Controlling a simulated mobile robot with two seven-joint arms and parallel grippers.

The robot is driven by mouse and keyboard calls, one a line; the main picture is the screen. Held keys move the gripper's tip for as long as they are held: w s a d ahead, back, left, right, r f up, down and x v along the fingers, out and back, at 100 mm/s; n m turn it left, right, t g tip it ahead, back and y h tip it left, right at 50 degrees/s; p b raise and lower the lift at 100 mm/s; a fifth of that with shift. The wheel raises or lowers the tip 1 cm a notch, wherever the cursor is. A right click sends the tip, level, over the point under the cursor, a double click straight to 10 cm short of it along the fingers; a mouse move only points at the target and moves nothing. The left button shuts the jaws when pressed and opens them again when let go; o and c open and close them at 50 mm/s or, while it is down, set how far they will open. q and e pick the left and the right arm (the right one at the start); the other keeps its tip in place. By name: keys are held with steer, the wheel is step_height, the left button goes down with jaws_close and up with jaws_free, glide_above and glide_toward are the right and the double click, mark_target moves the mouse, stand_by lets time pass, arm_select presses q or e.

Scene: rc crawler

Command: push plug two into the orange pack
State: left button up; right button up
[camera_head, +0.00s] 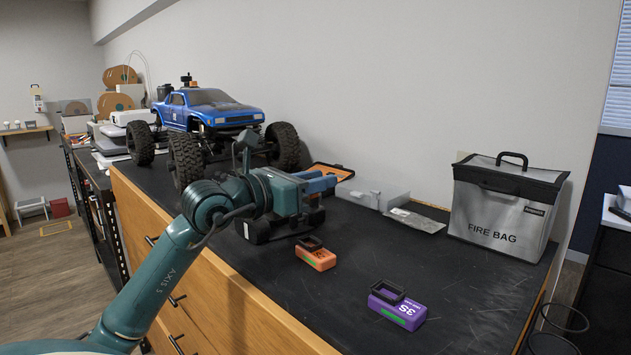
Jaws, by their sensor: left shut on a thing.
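The orange pack (316,257) lies on the black bench top, with a dark rectangular frame at its back left edge. My left gripper (322,184) is above and behind the orange pack, with its blue fingers pointing right. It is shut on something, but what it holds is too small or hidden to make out. I cannot pick out plug two in this view. My right gripper is not in view.
A purple pack (398,308) lies nearer the front. A grey fire bag (503,208) stands at the right. A blue crawler truck (212,108) stands behind my arm. A grey case (373,196) and an orange-lined tray (328,171) lie at the back.

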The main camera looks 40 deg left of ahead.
arm_select(q)
steer(key=shift+f+b, duration=0.75)
steer(key=shift+b, duration=0.05)
step_height(320, 180, down, 2)
steer(key=shift+f+b, duration=0.2)
steer(key=shift+b, duration=0.95)
steer(key=shift+f+b, duration=0.35)
steer(key=shift+f, duration=0.05)
steer(key=shift+f+b, duration=0.35)
steer(key=shift+f, duration=0.25)
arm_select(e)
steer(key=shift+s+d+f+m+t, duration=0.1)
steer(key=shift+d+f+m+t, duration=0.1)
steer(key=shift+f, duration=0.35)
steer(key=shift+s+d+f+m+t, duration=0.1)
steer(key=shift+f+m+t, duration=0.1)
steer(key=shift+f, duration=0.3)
arm_select(q)
steer(key=shift+b, duration=0.6)
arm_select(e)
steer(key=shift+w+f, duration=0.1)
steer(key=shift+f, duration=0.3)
